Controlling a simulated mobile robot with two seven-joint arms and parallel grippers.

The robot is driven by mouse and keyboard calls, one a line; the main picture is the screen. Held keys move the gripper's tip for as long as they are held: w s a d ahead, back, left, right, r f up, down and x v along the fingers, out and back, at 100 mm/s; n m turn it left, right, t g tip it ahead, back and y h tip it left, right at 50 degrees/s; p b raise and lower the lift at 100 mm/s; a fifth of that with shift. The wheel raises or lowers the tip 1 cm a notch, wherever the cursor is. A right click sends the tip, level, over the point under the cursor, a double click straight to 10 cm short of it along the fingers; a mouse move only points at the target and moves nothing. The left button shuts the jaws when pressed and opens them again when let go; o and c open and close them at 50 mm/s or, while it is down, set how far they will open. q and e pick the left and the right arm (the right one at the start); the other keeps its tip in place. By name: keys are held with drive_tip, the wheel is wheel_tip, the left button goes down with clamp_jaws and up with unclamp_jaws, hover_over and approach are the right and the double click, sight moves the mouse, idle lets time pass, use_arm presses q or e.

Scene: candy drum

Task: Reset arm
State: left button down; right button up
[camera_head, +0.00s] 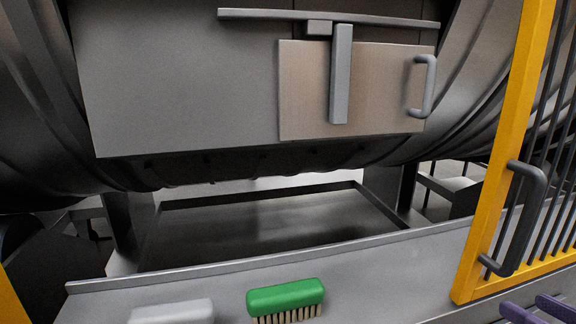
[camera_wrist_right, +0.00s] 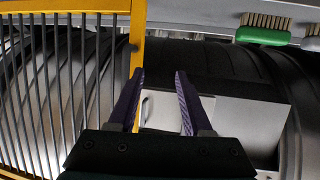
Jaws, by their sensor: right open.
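My right gripper (camera_head: 537,308) shows at the lower right corner of the head view, only its purple fingers in frame. In the right wrist view my right gripper (camera_wrist_right: 158,88) is open, with nothing between its two purple fingers. It is apart from the drum and from the yellow gate. The drum (camera_head: 180,80) fills the back, with a tan hatch door (camera_head: 310,90) that looks shut. A grey handle (camera_head: 427,88) is on the door, and a grey latch bar (camera_head: 341,75) hangs across its front. My left gripper is not in view.
A yellow barred gate (camera_head: 507,140) with a dark handle (camera_head: 522,220) stands at the right, close to my right gripper. A green brush (camera_head: 285,296) and a light grey object (camera_head: 172,313) lie on the ledge (camera_head: 370,275). A dark tray (camera_head: 265,230) lies under the drum.

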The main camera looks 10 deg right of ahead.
drive_tip(key=s+a+f+n+g+y, duration=0.1)
drive_tip(key=s+a+f+n+g, duration=0.25)
drive_tip(key=s+a+g, duration=0.8)
wheel_tip(320, 180, up, 17)
drive_tip(key=s+a+t+p, duration=0.1)
drive_tip(key=p, duration=1.6)
drive_tip(key=shift+s+a+m, duration=0.25)
drive_tip(key=shift+s+m, duration=0.05)
drive_tip(key=shift+m, duration=0.05)
